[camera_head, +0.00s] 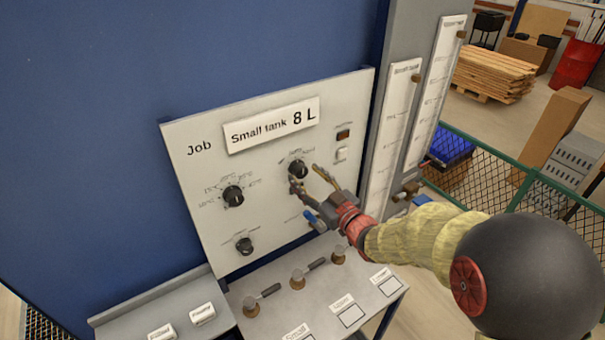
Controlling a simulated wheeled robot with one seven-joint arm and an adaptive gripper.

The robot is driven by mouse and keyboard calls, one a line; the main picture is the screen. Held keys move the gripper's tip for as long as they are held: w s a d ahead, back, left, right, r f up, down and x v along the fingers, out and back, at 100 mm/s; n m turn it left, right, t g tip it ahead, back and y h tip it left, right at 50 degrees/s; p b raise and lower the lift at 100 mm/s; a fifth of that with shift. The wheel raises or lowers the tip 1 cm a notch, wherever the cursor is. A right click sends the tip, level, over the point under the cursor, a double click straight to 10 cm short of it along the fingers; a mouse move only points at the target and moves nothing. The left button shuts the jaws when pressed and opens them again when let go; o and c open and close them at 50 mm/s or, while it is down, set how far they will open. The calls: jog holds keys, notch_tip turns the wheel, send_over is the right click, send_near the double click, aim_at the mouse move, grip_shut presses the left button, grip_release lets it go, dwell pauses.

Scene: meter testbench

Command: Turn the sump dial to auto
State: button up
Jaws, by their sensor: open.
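A pale upright panel (207,230) carries several black round dials. The upper right dial (298,168) has small labels above it, too blurred to read with certainty; my gripper is at this one, which may be the sump dial. A left dial (233,196) is ringed by temperature marks, and a lower dial (244,245) sits below it. My gripper (307,177) is open, its two fingers spread just in front of and below the upper right dial. I cannot tell whether the fingers touch it. The dial's pointer direction is not clear.
A sign (271,124) reads "Small tank 8 L". A small switch (341,154) is right of the dial. A blue-handled valve (316,220) is close below my gripper. A sloped desk (265,323) with levers stands below. Tall gauges (396,130) rise at right.

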jog(key=v, duration=0.9)
